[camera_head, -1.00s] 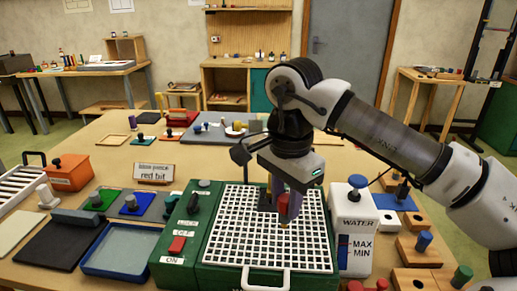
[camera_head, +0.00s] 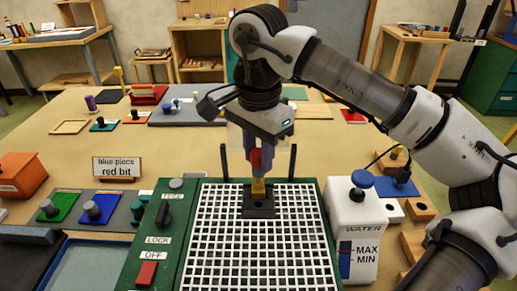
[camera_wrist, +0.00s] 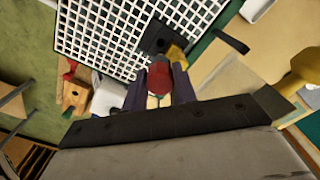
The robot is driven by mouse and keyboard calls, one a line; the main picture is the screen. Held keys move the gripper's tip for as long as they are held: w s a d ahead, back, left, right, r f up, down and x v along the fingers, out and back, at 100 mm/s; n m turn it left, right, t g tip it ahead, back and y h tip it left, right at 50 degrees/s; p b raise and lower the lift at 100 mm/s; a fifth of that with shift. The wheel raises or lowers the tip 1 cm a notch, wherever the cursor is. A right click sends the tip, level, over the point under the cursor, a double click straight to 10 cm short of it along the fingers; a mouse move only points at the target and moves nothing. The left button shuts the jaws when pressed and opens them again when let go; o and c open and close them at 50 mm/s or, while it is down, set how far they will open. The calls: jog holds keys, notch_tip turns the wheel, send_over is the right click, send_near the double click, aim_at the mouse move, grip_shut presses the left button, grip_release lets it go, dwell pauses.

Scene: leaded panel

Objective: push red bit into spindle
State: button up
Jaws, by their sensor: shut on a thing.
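My gripper (camera_head: 256,158) is shut on the red bit (camera_head: 255,160), holding it upright. The yellow spindle (camera_head: 258,188) rises from a black block (camera_head: 258,207) on the white grid. The bit is right above the spindle in the head view; its lower end meets or nearly meets the spindle top, and I cannot tell if it is inside. In the wrist view the red bit (camera_wrist: 159,76) sits between my dark fingers, beside the yellow spindle (camera_wrist: 177,52) and the black block (camera_wrist: 157,38).
The white grid (camera_head: 230,250) lies in a green machine with a black lever (camera_head: 164,208) and red switch (camera_head: 147,273) at left. A white water tank (camera_head: 352,215) stands close on the right. A sign (camera_head: 116,168) reads "blue piece, red bit".

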aim_at(259, 181)
jog(key=shift+w+f+b, duration=0.1)
jog(key=shift+f+b, duration=2.3)
jog(key=shift+f, duration=0.55)
jog(key=shift+f+b, duration=0.15)
jog(key=shift+b, duration=0.3)
jog(key=shift+f, duration=0.3)
jog(key=shift+f+b, duration=0.45)
jog(key=shift+b, duration=0.2)
jog(key=shift+r, duration=0.2)
jog(key=shift+r+p, duration=0.4)
jog(key=shift+r, duration=0.05)
jog(key=shift+f+b, duration=0.6)
jog(key=shift+b, duration=0.1)
dwell(1.0)
